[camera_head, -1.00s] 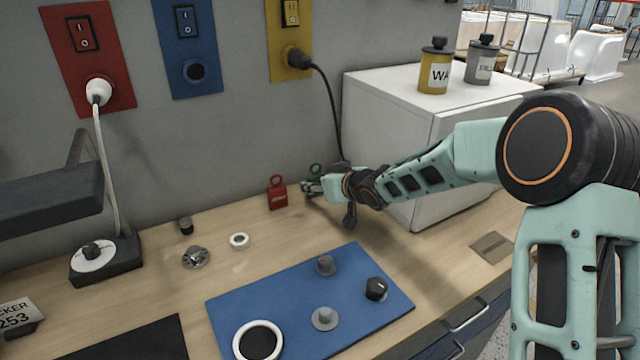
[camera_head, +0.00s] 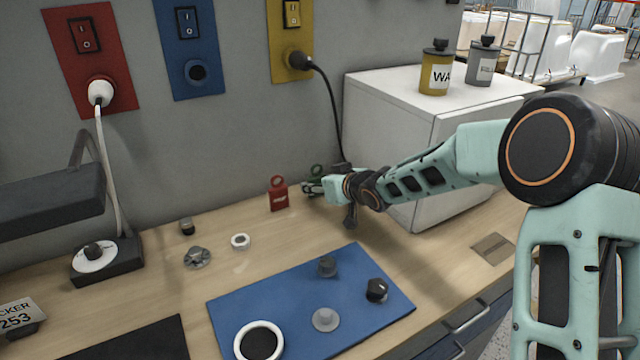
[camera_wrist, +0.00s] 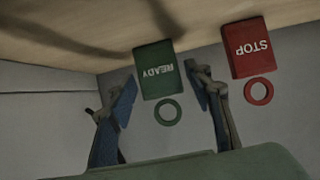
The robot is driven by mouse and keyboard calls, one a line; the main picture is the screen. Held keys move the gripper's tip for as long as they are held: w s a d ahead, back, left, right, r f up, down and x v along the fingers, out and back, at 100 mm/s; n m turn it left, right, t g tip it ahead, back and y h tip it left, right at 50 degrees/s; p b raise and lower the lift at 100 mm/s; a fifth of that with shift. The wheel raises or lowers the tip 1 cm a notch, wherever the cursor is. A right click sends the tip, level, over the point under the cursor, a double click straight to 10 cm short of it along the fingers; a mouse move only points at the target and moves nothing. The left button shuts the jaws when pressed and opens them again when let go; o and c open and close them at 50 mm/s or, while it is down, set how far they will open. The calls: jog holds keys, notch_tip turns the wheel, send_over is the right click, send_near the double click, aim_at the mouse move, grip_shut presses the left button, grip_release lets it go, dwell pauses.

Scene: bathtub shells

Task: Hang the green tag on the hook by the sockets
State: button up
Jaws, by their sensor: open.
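The green tag (camera_wrist: 155,72), marked READY and with a ring at one end, stands between the two fingers of my gripper (camera_wrist: 162,84) in the wrist view. The fingers are open, with a gap on each side of the tag. In the head view my gripper (camera_head: 312,188) is low over the back of the bench, by the wall. It mostly hides the green tag there; the ring (camera_head: 317,170) shows above it. Red (camera_head: 92,60), blue (camera_head: 188,48) and yellow (camera_head: 290,38) socket panels are on the wall. I cannot make out a hook.
A red STOP tag (camera_head: 278,194) stands just left of my gripper and also shows in the wrist view (camera_wrist: 248,48). A white cabinet (camera_head: 385,130) with two canisters is to the right. A black cable (camera_head: 332,105) hangs behind my gripper. A blue mat (camera_head: 230,310) with several knobs lies in front.

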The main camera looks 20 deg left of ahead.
jog(key=shift+c, duration=0.5)
jog(key=c, duration=0.9)
jog(key=shift+o, duration=0.2)
notch_tip(320, 180, up, 6)
jog(key=p, duration=0.5)
jog(key=shift+p, duration=0.3)
